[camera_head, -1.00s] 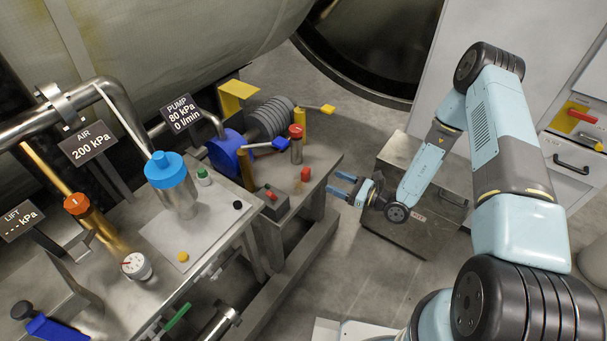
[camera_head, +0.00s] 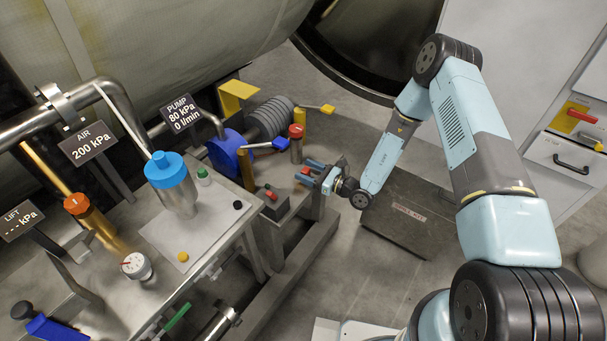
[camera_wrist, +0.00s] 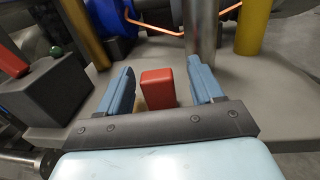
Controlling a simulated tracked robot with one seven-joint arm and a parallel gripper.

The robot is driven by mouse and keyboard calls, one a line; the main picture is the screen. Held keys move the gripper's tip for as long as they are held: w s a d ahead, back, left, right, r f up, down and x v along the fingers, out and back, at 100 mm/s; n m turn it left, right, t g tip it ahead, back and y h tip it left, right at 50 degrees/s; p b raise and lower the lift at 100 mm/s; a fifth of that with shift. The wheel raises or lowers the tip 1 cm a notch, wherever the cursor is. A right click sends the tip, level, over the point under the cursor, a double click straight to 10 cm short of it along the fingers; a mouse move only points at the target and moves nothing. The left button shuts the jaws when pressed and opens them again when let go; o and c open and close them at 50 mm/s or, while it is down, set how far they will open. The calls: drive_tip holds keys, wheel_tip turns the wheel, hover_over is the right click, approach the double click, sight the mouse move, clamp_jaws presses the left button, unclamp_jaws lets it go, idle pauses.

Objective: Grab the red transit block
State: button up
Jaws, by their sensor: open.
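The red transit block (camera_wrist: 158,88) stands on the grey metal bench top (camera_wrist: 240,115), between my two blue fingers in the wrist view. My gripper (camera_wrist: 163,84) is open, with a gap between each finger and the block. In the head view my gripper (camera_head: 308,171) is at the right edge of the bench, and the block (camera_head: 305,170) shows only as a small red patch between the fingers. I cannot tell whether the fingertips touch the bench top.
A red-topped metal post (camera_head: 296,143) stands just behind the block. A grey box with a red button (camera_head: 271,202) is to the left. A blue pump (camera_head: 230,153) with a blue-handled lever is farther back. A grey case (camera_head: 408,212) lies on the floor to the right.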

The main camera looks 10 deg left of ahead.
drive_tip(key=shift+w+a, duration=0.15)
drive_tip(key=shift+a, duration=0.25)
drive_tip(key=shift+c, duration=0.4)
drive_tip(key=c, duration=1)
drive_tip(key=shift+r, duration=0.1)
